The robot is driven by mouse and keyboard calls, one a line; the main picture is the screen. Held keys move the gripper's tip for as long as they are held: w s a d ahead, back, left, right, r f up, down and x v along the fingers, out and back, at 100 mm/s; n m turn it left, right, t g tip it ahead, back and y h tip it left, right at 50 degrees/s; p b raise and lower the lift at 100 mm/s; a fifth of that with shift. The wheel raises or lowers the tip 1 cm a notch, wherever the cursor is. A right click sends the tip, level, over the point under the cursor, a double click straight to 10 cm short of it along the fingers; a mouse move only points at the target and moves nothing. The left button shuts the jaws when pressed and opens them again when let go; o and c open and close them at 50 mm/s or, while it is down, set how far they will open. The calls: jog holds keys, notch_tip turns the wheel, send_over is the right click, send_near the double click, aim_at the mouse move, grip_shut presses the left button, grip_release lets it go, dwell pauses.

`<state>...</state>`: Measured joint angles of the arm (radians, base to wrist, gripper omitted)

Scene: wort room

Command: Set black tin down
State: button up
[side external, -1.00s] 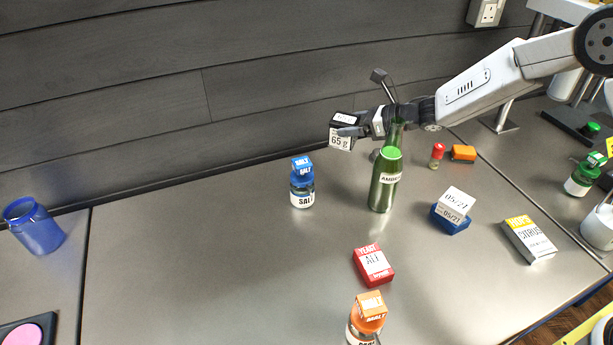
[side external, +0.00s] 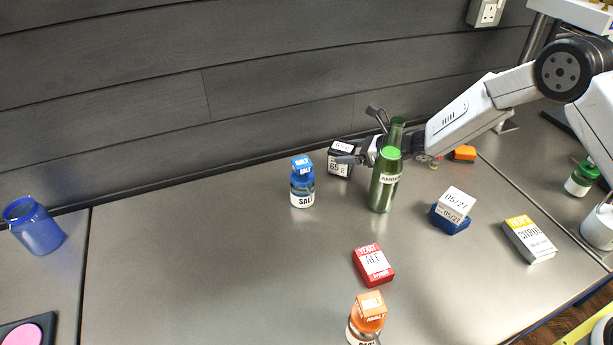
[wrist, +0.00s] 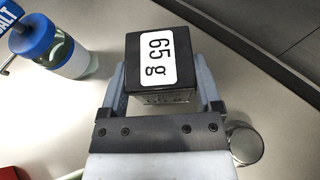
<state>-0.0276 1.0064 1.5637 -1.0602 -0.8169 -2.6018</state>
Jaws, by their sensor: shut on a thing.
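The black tin (side external: 340,158) has white labels, one reading "65 g". It is upright at the back of the metal bench, near the wall. My gripper (side external: 352,158) is shut on it from the right. In the wrist view the tin (wrist: 160,62) sits between the two fingers of my gripper (wrist: 166,88), its "65 g" label facing the camera. In the side view its base is at or very near the bench top; I cannot tell whether it touches. The green bottle partly hides my gripper's wrist.
A blue-capped salt jar (side external: 302,185) stands just left of the tin. A green bottle (side external: 385,180) stands close on the right, in front of my arm. A red yeast box (side external: 373,264) and an orange-topped jar (side external: 367,318) stand nearer the front. The bench's left middle is clear.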

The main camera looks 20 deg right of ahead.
aim_at(353, 153)
jog(key=shift+f, duration=0.35)
jog(key=o, duration=1.1)
jog(key=shift+r, duration=0.15)
jog(key=v, duration=0.5)
jog(key=shift+d, duration=0.1)
jog(key=shift+r, duration=3.45)
